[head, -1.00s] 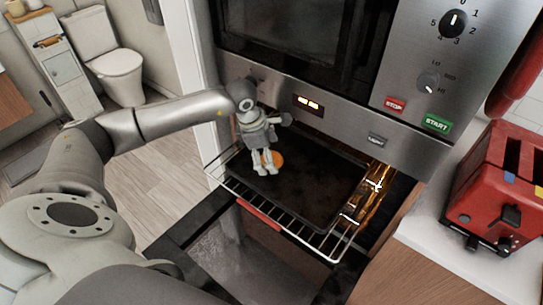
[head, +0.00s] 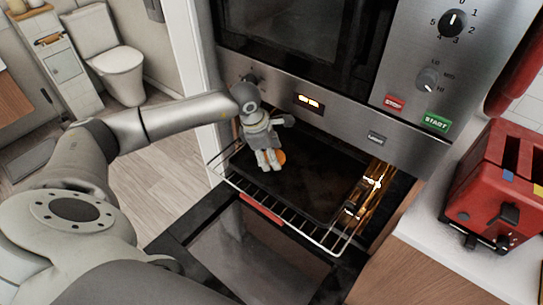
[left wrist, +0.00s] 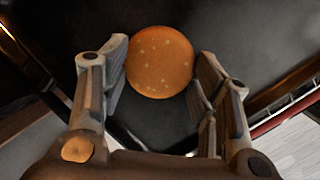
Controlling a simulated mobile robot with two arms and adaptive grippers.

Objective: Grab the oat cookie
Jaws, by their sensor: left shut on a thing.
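The oat cookie (left wrist: 160,62) is a round, orange-brown disc with pale specks. In the left wrist view it sits between the two fingers of my left gripper (left wrist: 159,72), at their tips. In the head view only an orange edge of the cookie (head: 281,157) shows beside the fingers. My left gripper (head: 268,165) is shut on the cookie, low over the dark baking tray (head: 310,190) on the oven rack. I cannot tell whether the cookie still touches the tray. My right gripper is not in view.
The rack (head: 305,235) sticks out of the open oven, above the lowered oven door (head: 245,260). Bright glowing elements (head: 372,183) show at the oven's right side. The control panel (head: 345,122) is above. A red toaster (head: 500,190) stands on the counter at right.

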